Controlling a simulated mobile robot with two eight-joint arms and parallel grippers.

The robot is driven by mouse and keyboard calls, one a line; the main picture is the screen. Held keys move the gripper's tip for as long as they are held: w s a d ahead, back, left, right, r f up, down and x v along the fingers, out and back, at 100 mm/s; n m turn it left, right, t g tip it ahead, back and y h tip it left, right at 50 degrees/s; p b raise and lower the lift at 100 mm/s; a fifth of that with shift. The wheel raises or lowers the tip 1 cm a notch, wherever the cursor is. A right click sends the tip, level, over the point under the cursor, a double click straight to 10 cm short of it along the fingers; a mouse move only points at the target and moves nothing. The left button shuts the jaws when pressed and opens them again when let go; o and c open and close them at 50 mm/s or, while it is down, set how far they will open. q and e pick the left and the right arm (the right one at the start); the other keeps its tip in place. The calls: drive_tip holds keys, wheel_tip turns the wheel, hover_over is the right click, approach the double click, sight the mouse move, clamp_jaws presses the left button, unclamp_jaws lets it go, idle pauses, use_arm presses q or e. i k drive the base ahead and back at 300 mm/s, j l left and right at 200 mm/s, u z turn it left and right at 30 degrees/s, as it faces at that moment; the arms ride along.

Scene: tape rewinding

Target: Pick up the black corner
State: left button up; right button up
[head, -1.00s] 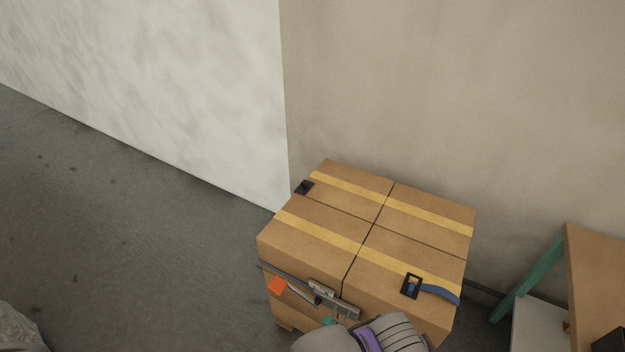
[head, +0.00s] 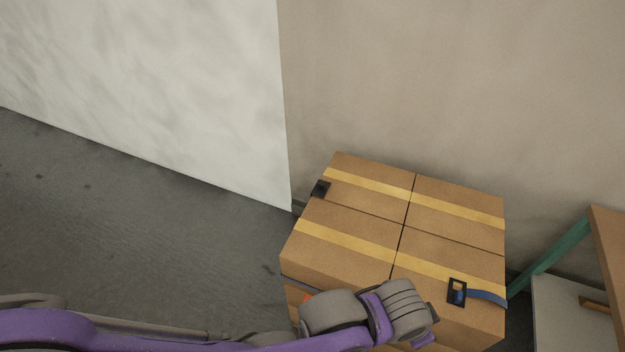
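A small black corner piece (head: 320,189) sits on the left edge of the cardboard box's top (head: 350,210), at the end of a yellow tape strip. A second black square piece (head: 457,292), with an open middle, lies near the front right of the top with a blue strap through it. My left arm reaches in from the lower left, in front of the box. My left gripper (head: 428,336) is at the box's front side, mostly hidden by its own wrist, well away from the corner piece at the left edge. My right gripper is not in view.
A table with a green leg (head: 550,257) stands at the right. Walls rise behind. The grey floor (head: 140,220) on the left is clear.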

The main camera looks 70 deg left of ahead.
sight(319, 189)
drive_tip(key=k+j, duration=0.15)
drive_tip(key=j, duration=0.25)
drive_tip(key=k+j, duration=0.15)
drive_tip(key=j, duration=0.2)
drive_tip(key=k+j, duration=0.15)
drive_tip(key=j, duration=0.25)
drive_tip(key=k+j, duration=0.15)
drive_tip(key=j, duration=0.2)
drive_tip(key=k+j, duration=0.15)
drive_tip(key=j, duration=0.25)
drive_tip(key=z, duration=0.05)
